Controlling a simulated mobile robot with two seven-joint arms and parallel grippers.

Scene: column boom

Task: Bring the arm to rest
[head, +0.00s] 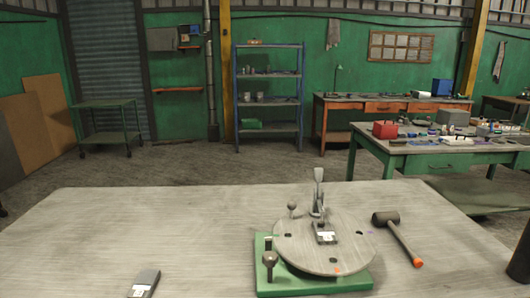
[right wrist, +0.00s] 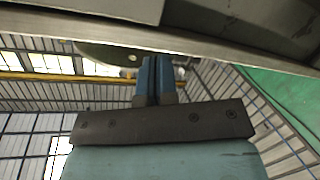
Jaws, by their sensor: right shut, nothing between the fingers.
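My right gripper (right wrist: 153,80) shows in the right wrist view, its two blue fingers shut together with nothing between them. The fingers point toward the pale beam-like edge across the top of that view. They look apart from it, though the distance is hard to judge. In the head view neither gripper can be made out. The grey worktop (head: 130,225) in front carries a round grey disc (head: 300,252) on a green base (head: 315,285).
A dark mallet (head: 386,218) with an orange handle end lies right of the disc. A small grey block (head: 144,283) lies at the front left. The worktop's left side is mostly clear. Behind stand a cluttered green bench (head: 440,160) and blue shelving (head: 270,100).

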